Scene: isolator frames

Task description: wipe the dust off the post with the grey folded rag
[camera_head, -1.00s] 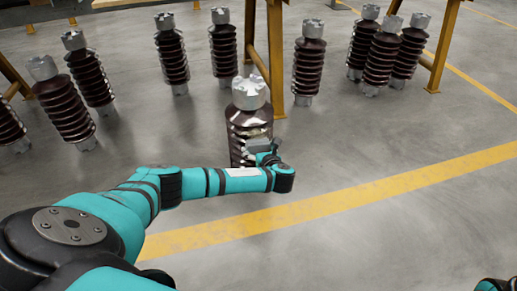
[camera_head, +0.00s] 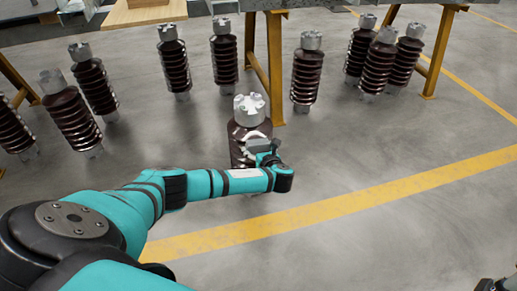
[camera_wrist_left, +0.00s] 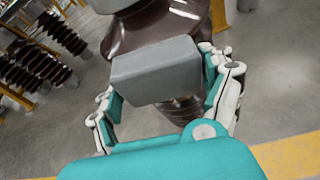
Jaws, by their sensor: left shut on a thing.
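The post (camera_head: 240,135) is a dark brown ribbed insulator with a pale metal cap (camera_head: 249,108), upright on the floor at the middle of the head view. Its brown upper part also fills the top of the left wrist view (camera_wrist_left: 130,28). My left gripper (camera_head: 264,151) is shut on the grey folded rag (camera_head: 257,144), held in front of the post. In the left wrist view the rag (camera_wrist_left: 157,70) covers part of the post; I cannot tell whether they touch. Pale patches show on the post's ribs; dust or glare is unclear. A dark piece, likely my right gripper (camera_head: 496,285), shows at the bottom right corner.
Several similar brown insulators (camera_head: 306,75) stand in a row behind the post. Yellow frame legs (camera_head: 276,65) rise close behind it. A wooden board (camera_head: 145,12) lies at the back left. The floor to the right, around the yellow line (camera_head: 400,185), is clear.

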